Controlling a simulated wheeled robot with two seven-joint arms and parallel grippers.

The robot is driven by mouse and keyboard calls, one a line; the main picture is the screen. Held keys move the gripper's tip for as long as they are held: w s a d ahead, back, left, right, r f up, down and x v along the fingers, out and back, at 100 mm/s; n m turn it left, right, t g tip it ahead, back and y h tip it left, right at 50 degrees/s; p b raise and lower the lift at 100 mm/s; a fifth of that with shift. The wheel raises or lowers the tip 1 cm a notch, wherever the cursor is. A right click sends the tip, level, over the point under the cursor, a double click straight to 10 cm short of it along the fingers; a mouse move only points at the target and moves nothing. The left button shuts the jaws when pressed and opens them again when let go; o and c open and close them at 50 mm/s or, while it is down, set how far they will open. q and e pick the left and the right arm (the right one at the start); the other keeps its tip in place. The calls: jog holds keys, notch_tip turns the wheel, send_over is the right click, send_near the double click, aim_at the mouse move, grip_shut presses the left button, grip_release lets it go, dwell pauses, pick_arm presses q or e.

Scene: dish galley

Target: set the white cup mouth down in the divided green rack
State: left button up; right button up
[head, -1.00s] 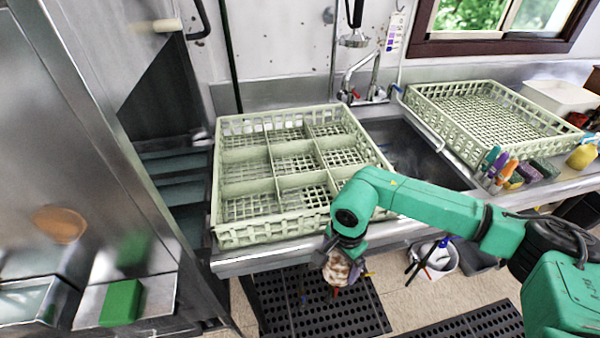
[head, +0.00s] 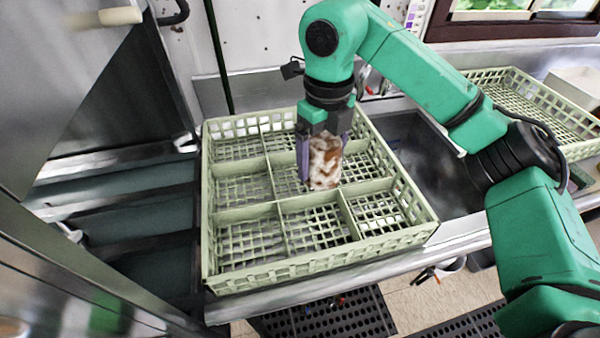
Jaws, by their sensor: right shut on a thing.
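The white cup (head: 324,168), blotched with brown stains, is between the fingers of my right gripper (head: 325,155). This gripper is shut on it and points down. The divided green rack (head: 212,262) is pale green, with a grid floor and low dividers forming several square compartments. The cup is over the middle of the rack and covers part of the centre compartment. I cannot tell how far its lower end is above the rack floor, or which way its mouth faces. The compartments I can see look empty. My left gripper is not in view.
A second pale green rack (head: 512,92) without visible dividers stands at the right, beyond the steel sink (head: 432,150). A faucet is mostly hidden behind my right arm. A steel machine (head: 75,80) stands at the left. Dark mats (head: 325,315) lie on the floor.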

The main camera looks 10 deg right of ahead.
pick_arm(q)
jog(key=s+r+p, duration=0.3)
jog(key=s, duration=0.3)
pick_arm(e)
jog(key=s+f, duration=0.1)
jog(key=f, duration=0.8)
jog(key=s+f, duration=0.1)
jog(key=f, duration=0.3)
jog(key=shift+s+f+p, duration=0.3)
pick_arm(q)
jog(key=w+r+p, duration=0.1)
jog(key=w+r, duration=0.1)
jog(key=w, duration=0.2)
pick_arm(e)
notch_tip(320, 180, down, 4)
jog(key=shift+f, duration=0.7)
jog(key=o, duration=1.1)
jog(key=shift+c, duration=0.2)
jog(key=shift+r, duration=0.25)
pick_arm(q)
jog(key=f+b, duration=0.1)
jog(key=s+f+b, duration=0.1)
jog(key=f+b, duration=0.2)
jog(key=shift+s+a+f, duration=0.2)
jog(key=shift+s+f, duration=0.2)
pick_arm(e)
notch_tip(320, 180, up, 12)
